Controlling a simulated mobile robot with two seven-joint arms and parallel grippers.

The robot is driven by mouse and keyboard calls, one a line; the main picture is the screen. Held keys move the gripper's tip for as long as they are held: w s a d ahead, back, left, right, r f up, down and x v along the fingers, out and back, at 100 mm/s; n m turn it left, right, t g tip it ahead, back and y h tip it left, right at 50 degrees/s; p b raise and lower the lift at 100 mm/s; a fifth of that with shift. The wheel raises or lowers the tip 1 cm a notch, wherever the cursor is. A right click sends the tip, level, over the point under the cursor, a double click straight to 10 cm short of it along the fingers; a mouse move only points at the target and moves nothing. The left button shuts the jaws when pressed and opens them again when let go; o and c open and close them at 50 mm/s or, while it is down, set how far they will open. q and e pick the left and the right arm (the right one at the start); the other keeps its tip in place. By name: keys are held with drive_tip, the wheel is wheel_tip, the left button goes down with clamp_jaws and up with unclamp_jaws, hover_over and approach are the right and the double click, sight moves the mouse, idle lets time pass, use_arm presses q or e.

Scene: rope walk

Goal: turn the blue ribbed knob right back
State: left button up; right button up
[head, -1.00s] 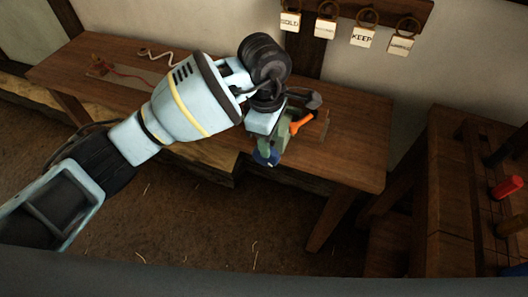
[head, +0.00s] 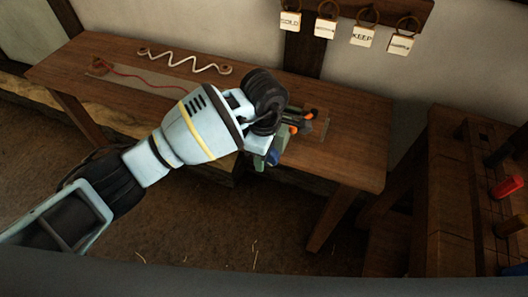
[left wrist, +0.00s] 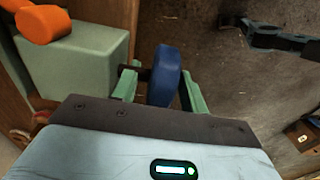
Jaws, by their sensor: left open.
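The blue ribbed knob (left wrist: 165,76) sits on a dark shaft at the side of a pale green block (left wrist: 84,56) in the left wrist view. My left gripper (left wrist: 160,88) is open, with one green finger on each side of the knob. A gap shows on the right side; on the left the finger is near the shaft, and contact cannot be told. In the head view the knob (head: 273,157) shows small at the bench's front edge, and my left wrist hides most of the block.
An orange handle (left wrist: 42,23) rises beside the block. The wooden bench (head: 345,150) carries a white zigzag rope (head: 183,62) and a red cord (head: 140,80) at its left. Labelled tags (head: 363,36) hang behind. Another wooden bench (head: 450,190) stands at right.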

drive_tip(key=shift+w, duration=0.1)
use_arm(q)
clamp_jaws()
drive_tip(key=shift+f, duration=0.1)
use_arm(e)
drive_tip(key=shift+f, duration=0.1)
use_arm(q)
drive_tip(key=h, duration=0.1)
drive_tip(key=g+h+b, duration=0.1)
drive_tip(key=shift+a+f+h, duration=0.1)
drive_tip(key=shift+f+h, duration=0.1)
drive_tip(key=shift+h, duration=0.2)
drive_tip(key=shift+f+g+h+b, duration=0.1)
drive_tip(key=shift+g+h+b, duration=0.2)
drive_tip(key=shift+h+b, duration=0.75)
drive_tip(key=shift+h, duration=0.25)
drive_tip(key=shift+g+h+b, duration=0.3)
drive_tip(key=shift+h+b, duration=0.3)
drive_tip(key=shift+b, duration=0.2)
use_arm(e)
drive_tip(key=shift+g, duration=0.3)
drive_tip(key=shift+s+a+f, duration=0.1)
drive_tip(key=shift+s+f, duration=0.15)
drive_tip(key=shift+f, duration=0.5)
drive_tip(key=shift+s+d+f, duration=0.1)
drive_tip(key=shift+s+f, duration=0.15)
drive_tip(key=shift+f, duration=0.45)
drive_tip(key=shift+s+a+f, duration=0.1)
drive_tip(key=shift+s+f, duration=0.15)
drive_tip(key=shift+f, duration=0.5)
